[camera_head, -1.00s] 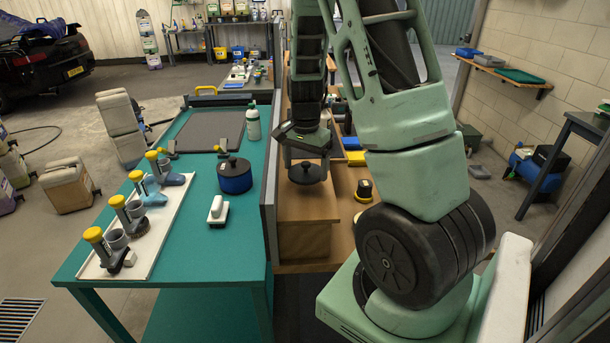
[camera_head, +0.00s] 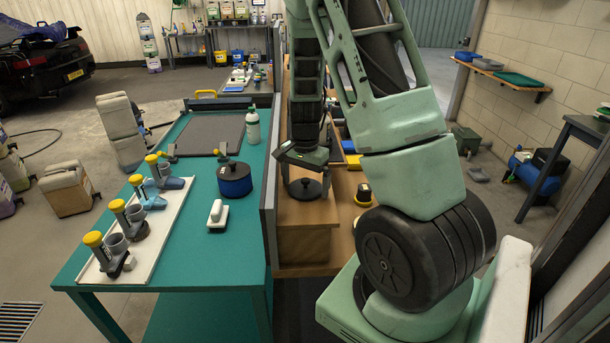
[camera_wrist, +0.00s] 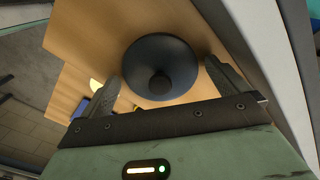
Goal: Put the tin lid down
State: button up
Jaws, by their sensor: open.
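The tin lid (camera_head: 304,189) is a dark round disc with a small knob. In the head view it appears to lie flat on the wooden box top (camera_head: 308,212), right of the grey partition. In the wrist view the lid (camera_wrist: 160,58) shows knob towards me, between my two fingers. My gripper (camera_head: 307,178) is above the lid, pointing down, its fingers spread apart on either side of the knob with clear gaps.
The grey partition (camera_head: 269,200) stands close left of my gripper. A black and yellow item (camera_head: 363,192) is to the right of the box. The teal table (camera_head: 190,260) holds a white brush (camera_head: 218,214), a white tray with several yellow-capped tools, and a bottle (camera_head: 252,128).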

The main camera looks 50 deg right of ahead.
aim_at(305, 180)
notch_tip(305, 180, up, 12)
jog(key=b, duration=0.2)
jog(key=a+n, duration=0.1)
jog(key=a, duration=0.2)
jog(key=w+a+n, duration=0.1)
jog(key=a, duration=0.2)
jog(key=w+a+n, duration=0.1)
jog(key=a+n, duration=0.1)
jog(key=a, duration=0.1)
jog(key=shift+a+r+y, duration=0.1)
jog(key=shift+a+y, duration=0.2)
jog(key=s+a+n, duration=0.3)
jog(key=a+n, duration=0.4)
jog(key=a, duration=0.9)
jog(key=s+a+f+n, duration=0.1)
jog(key=s+a+n, duration=1.2)
jog(key=s+a, duration=0.2)
jog(key=shift+s+f, duration=0.2)
jog(key=shift+s, duration=0.35)
